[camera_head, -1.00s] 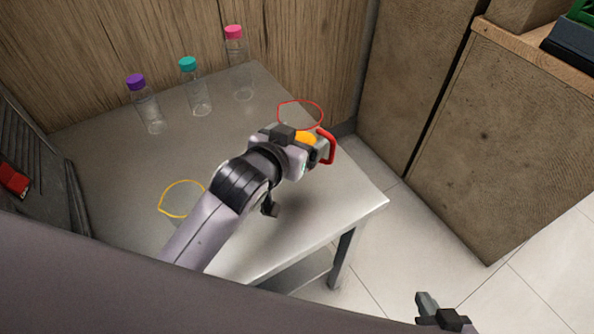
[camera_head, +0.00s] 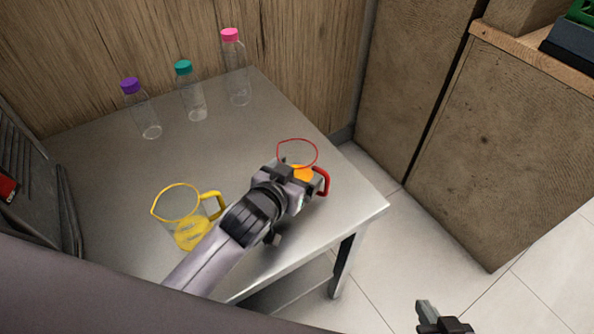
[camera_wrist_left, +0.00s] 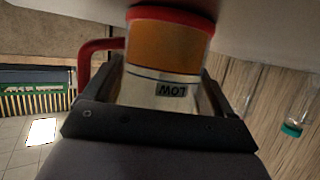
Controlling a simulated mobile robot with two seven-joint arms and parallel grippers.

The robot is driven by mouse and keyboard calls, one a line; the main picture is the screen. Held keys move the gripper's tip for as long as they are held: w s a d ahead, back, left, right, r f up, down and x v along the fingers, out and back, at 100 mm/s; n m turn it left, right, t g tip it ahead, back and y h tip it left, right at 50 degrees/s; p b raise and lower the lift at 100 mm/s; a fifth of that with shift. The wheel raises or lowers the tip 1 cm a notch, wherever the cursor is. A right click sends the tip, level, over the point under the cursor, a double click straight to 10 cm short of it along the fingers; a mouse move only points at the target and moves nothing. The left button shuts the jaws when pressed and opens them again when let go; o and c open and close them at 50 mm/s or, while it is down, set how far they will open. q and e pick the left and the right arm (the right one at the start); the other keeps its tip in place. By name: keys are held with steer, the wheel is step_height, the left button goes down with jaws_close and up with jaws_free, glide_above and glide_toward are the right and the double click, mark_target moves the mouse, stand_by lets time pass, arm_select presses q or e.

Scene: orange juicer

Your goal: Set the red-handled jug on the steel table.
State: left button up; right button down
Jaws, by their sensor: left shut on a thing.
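The clear red-handled jug (camera_head: 322,183) has a red rim and orange juice in it. It is over the right part of the steel table (camera_head: 245,150). In the left wrist view the jug (camera_wrist_left: 170,45) sits between the two fingers, upside down in the picture, with a "LOW" label. Its juice end is close to the pale table surface; I cannot tell whether they touch. My right gripper (camera_head: 441,316) is at the bottom edge, away from the table, its jaw state unclear.
A yellow-handled jug (camera_head: 188,232) stands on the table at the left, beside my left arm. Bottles with purple (camera_head: 130,86), teal (camera_head: 183,68) and pink (camera_head: 230,35) caps stand at the back. The middle of the table is clear. Wooden cabinets (camera_head: 455,150) are at the right.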

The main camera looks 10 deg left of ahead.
arm_select(q)
steer(key=o, duration=1.1)
steer(key=shift+f, duration=0.1)
steer(key=shift+c, duration=0.2)
steer(key=shift+r, duration=0.25)
steer(key=p+v, duration=0.1)
steer(key=v, duration=0.9)
steer(key=shift+s+a+f+p, duration=0.1)
steer(key=shift+s+p, duration=0.2)
steer(key=shift+p, duration=0.1)
steer(key=shift+s+a+r, duration=0.15)
steer(key=shift+s+r, duration=0.2)
steer(key=shift+s, duration=0.3)
steer(key=shift+s, duration=0.1)
